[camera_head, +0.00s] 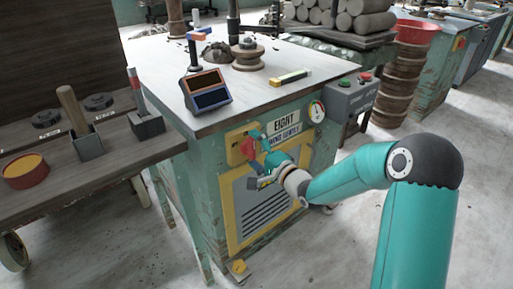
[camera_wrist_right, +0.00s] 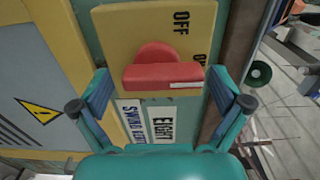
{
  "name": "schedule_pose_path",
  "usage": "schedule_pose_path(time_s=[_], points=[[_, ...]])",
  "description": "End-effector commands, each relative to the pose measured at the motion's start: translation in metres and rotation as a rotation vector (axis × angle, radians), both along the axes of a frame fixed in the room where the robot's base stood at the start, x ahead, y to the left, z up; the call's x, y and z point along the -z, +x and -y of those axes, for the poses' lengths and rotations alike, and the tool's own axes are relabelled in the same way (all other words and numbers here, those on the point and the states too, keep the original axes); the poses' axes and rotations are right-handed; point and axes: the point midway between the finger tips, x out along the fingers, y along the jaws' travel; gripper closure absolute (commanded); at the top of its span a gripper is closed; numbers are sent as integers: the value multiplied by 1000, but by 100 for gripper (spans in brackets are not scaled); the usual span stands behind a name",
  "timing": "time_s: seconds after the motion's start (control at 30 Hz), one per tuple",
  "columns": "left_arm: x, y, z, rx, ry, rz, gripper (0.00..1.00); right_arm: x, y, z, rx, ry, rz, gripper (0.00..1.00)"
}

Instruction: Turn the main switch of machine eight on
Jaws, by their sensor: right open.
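Machine eight is the worn green cabinet with an "EIGHT" sign (camera_head: 284,124); the sign also shows in the right wrist view (camera_wrist_right: 162,124). Its main switch is a red knob (camera_head: 248,148) on a yellow plate (camera_head: 234,156). In the right wrist view the red knob (camera_wrist_right: 150,76) has a bar with a white mark at its right end. "OFF" is printed above it; a second label near the white mark is partly hidden. My right gripper (camera_head: 262,158) is open, with one finger on each side of the knob; contact cannot be told. My left gripper is not in view.
A pressure gauge (camera_head: 316,111) and a grey button box (camera_head: 350,98) are on the cabinet's right. A solar-panel-like device (camera_head: 206,95) stands on the top. A wooden bench (camera_head: 100,160) with tools is at left. Open floor lies in front.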

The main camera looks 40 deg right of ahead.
Motion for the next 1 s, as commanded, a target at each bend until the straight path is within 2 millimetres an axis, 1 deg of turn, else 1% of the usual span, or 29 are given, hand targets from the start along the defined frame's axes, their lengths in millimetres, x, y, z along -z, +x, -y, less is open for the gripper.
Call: schedule_pose_path(time_s=[0.17, 0.27, 0.33, 0.47, 0.7, 0.8, 0.9, 1.0], points=[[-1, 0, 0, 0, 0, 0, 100, -1, 0, -1, -2, -2, 2, 0], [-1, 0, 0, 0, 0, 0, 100, -1, -5, 0, -2, -2, 2, 0], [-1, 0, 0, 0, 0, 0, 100, -2, -12, 1, -1, -3, 3, 0], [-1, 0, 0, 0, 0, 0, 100, -1, -32, 3, 1, -2, 2, 0], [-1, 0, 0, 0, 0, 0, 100, 0, -81, 7, 3, -2, 0, 0], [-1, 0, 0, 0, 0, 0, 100, 0, -98, 9, 3, -2, 0, 0], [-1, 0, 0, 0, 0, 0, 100, 1, -109, 9, 2, -2, 0, 0], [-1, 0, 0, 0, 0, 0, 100, 0, -116, 9, 0, -1, 0, 0]])
